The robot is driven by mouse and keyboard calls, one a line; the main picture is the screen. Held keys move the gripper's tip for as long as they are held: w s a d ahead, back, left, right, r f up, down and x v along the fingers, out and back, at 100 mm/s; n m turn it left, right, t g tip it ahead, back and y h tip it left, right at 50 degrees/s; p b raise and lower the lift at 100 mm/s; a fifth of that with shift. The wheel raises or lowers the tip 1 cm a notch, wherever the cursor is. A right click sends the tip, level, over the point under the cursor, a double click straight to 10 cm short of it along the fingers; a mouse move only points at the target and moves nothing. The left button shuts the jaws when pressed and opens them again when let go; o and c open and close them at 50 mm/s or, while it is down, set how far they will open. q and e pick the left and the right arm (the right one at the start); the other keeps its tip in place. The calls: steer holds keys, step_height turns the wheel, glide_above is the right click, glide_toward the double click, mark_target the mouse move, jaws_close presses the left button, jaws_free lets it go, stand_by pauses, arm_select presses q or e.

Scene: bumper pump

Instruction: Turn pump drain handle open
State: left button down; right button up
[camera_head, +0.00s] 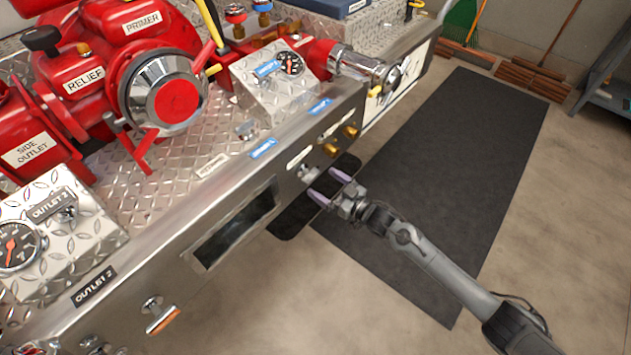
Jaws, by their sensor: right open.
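My right gripper (321,182) reaches in from the lower right. Its two pale purple fingers are apart and nothing shows between them. The fingertips point at the front panel (225,200), close to a small silver handle (307,173) below a white label (299,157). I cannot tell whether a finger touches this handle. The label is too small to read, so I cannot confirm which handle is the pump drain. A silver T-shaped handle with a copper-coloured face (162,318) sticks out lower left on the panel. My left gripper is not in view.
Two brass knobs (340,140) sit right of the silver handle. A dark rectangular opening (235,225) is in the panel. Red pump parts (165,95) and gauge boxes stand above. A black mat (450,150) lies on open floor; brooms and a grey shelf stand at the back.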

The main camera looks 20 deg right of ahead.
mark_target(315, 177)
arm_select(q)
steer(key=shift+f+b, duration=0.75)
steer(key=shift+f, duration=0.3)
arm_select(e)
steer(key=shift+x, duration=2.1)
steer(key=shift+c, duration=0.4)
